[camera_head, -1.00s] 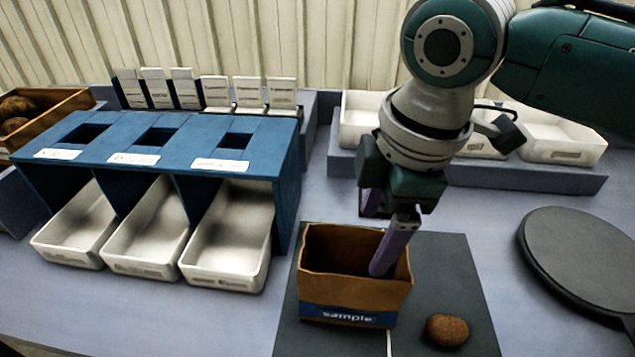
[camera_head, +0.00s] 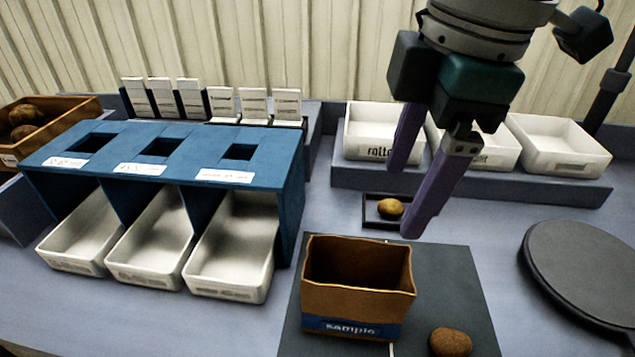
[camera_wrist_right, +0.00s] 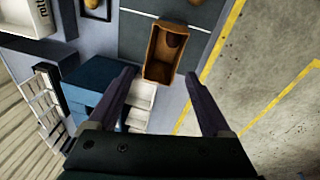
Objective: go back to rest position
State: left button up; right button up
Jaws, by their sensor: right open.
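My right gripper (camera_head: 410,200) is open and empty, in the air above the back of the table in the head view. Its purple fingers point down and are apart. In the right wrist view the two fingers (camera_wrist_right: 165,100) are spread with nothing between them. The brown sample box (camera_head: 352,313) stands open on the dark mat (camera_head: 445,275), in front of and below the gripper. The right wrist view shows this box (camera_wrist_right: 151,70) with a brown potato inside. My left gripper is not in view.
A potato (camera_head: 450,342) lies on the mat beside the box. Another potato (camera_head: 390,208) sits in a small black tray (camera_head: 370,222). The blue grader (camera_head: 290,200) with white bins stands left. White trays (camera_head: 560,165) line the back. A round dark plate (camera_head: 585,265) lies right.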

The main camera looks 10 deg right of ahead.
jog(key=s+a+f+m+t+y, duration=0.15)
jog(key=s+a+f+m, duration=0.25)
jog(key=s+f+m, duration=0.4)
jog(key=s+d+f+m+h, duration=0.1)
jog(key=s+d+m+h, duration=0.1)
jog(key=s+d+m, duration=0.65)
notch_tip(320, 180, up, 35)
jog(key=s+d+n+p, duration=0.1)
jog(key=s+n+p, duration=0.1)
jog(key=p, duration=3.3)
jog(key=shift+d, duration=0.25)
jog(key=shift+f, duration=0.1)
